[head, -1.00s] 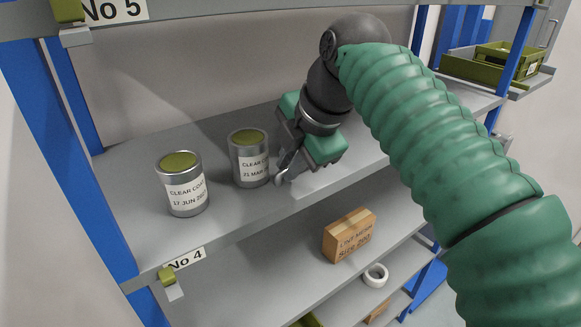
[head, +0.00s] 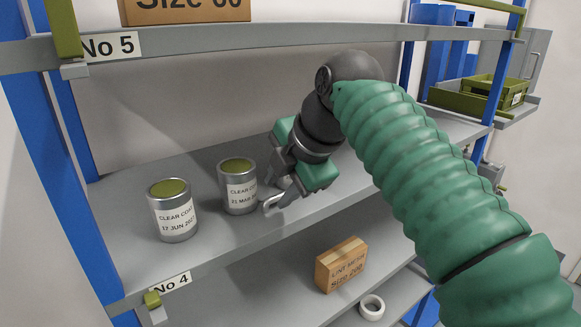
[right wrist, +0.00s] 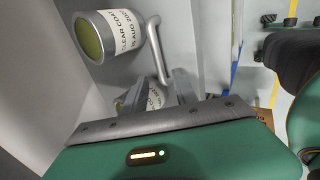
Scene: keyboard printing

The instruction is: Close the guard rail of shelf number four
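Shelf number four (head: 210,253) carries a "No 4" label (head: 171,284) at its front left. An olive clip on a grey bracket (head: 153,299) sits beside the label. I cannot make out the rest of this shelf's guard rail in the head view. In the right wrist view the fingers (right wrist: 158,92) are apart, near a bent grey bar (right wrist: 157,48) that I cannot identify surely. My left gripper is out of view.
Another can (head: 172,211) stands left on shelf four. The wrist view shows a can dated AUG (right wrist: 108,36). Shelf five (head: 200,45), with an olive post (head: 62,28), is above. A carton (head: 341,265) and white roll (head: 371,307) are below.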

